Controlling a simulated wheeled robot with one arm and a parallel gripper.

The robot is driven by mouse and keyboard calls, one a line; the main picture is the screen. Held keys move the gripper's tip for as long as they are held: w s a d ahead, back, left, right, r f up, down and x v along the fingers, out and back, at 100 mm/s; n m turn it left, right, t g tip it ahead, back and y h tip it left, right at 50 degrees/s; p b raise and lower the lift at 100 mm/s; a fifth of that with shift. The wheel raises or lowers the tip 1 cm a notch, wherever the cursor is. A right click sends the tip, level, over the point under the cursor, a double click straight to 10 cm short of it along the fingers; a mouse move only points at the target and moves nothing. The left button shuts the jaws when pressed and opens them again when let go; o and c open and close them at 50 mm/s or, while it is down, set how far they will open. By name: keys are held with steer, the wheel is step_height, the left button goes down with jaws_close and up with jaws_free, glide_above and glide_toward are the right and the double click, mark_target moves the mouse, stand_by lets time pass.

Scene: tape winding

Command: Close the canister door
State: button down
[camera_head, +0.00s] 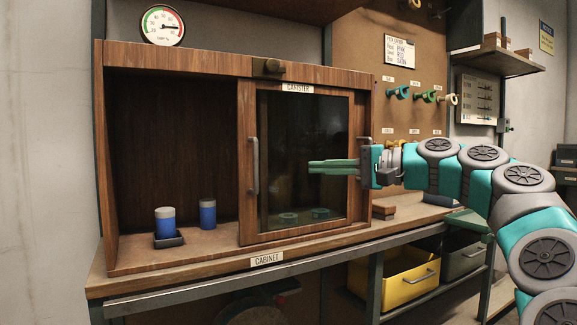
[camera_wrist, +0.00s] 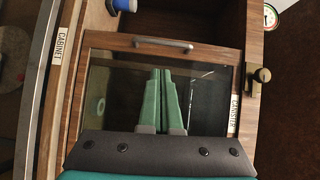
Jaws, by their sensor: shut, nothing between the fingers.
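The canister door (camera_head: 303,165) is a wood-framed sliding panel with dark glass, labelled CANISTER, and it covers the right part of the cabinet (camera_head: 173,58). Its vertical metal handle (camera_head: 255,165) is on its left side. In the wrist view the door frame (camera_wrist: 215,53) and handle (camera_wrist: 162,43) lie beyond my fingertips. My gripper (camera_head: 312,167) is shut and empty, in front of the glass and right of the handle, pointing left. In the wrist view the green fingers of my gripper (camera_wrist: 161,73) are together over the glass. I cannot tell whether they touch it.
The left part of the cabinet is open and holds two blue-and-white canisters, one (camera_head: 165,222) in a small dark tray (camera_head: 169,240) and one (camera_head: 207,213) behind it. A dark latch block (camera_head: 268,67) sits above the door. A yellow bin (camera_head: 409,283) is below the bench.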

mark_target(284, 161)
steer(key=shift+m+t, duration=0.3)
steer(key=shift+t, duration=0.1)
steer(key=shift+s+r+b+x, duration=0.1)
steer(key=shift+r+b+x, duration=0.05)
steer(key=shift+x, duration=1.7)
steer(key=shift+s+r+b+x, duration=0.1)
steer(key=shift+r+b+x, duration=0.05)
steer(key=shift+x, duration=1.7)
steer(key=shift+s+r+b+x, duration=0.15)
steer(key=shift+x, duration=1.75)
steer(key=shift+a, duration=0.15)
steer(key=shift+a, duration=0.1)
steer(key=s+a, duration=0.7)
steer(key=a, duration=0.4)
steer(key=s+a, duration=0.8)
steer(key=a, duration=0.3)
steer(key=shift+a+p, duration=0.2)
steer(key=shift+p, duration=0.25)
steer(key=shift+s, duration=0.1)
steer(key=shift+d, duration=0.1)
